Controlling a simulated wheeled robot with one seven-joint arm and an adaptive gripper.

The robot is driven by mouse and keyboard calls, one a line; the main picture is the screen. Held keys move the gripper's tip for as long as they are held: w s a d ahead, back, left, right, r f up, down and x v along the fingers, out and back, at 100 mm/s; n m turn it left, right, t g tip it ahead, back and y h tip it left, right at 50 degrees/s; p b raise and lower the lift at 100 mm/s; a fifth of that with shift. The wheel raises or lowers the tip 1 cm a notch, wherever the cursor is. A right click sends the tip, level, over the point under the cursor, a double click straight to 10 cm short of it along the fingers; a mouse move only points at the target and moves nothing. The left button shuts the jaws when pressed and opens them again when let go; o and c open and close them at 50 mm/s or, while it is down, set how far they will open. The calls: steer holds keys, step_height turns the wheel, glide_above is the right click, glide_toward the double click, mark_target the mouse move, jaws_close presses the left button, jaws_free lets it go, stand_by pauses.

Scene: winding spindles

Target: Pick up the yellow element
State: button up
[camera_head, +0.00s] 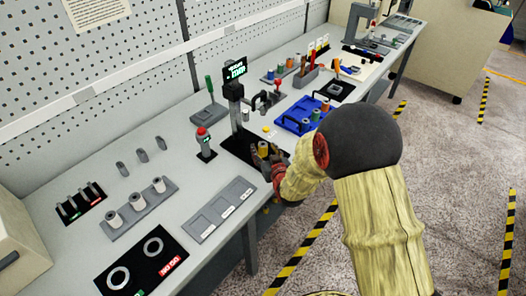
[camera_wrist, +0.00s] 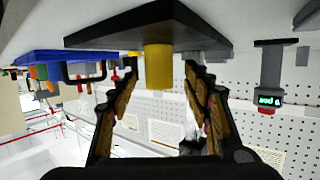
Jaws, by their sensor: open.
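The yellow element (camera_head: 263,148) is a small upright cylinder on a black base (camera_head: 235,146) at the front edge of the bench. In the wrist view, which looks upside down, the yellow element (camera_wrist: 158,68) stands out from the black base (camera_wrist: 140,28). My gripper (camera_head: 268,161) is right at the element in the head view. In the wrist view my gripper (camera_wrist: 160,78) is open, with one finger on each side of the element. Gaps show between the fingers and the element. My fingers partly hide its lower part in the head view.
A blue tray (camera_head: 300,122) with coloured spools is just beyond my gripper. A post with a lit display (camera_head: 234,76) rises behind the black base. A red button unit (camera_head: 204,142) stands to the left, and grey recessed plates (camera_head: 222,208) lie nearer on the bench.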

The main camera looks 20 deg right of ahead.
steer(key=shift+x, duration=1.35)
steer(key=c, duration=0.3)
jaws_close()
steer(key=shift+r, duration=0.1)
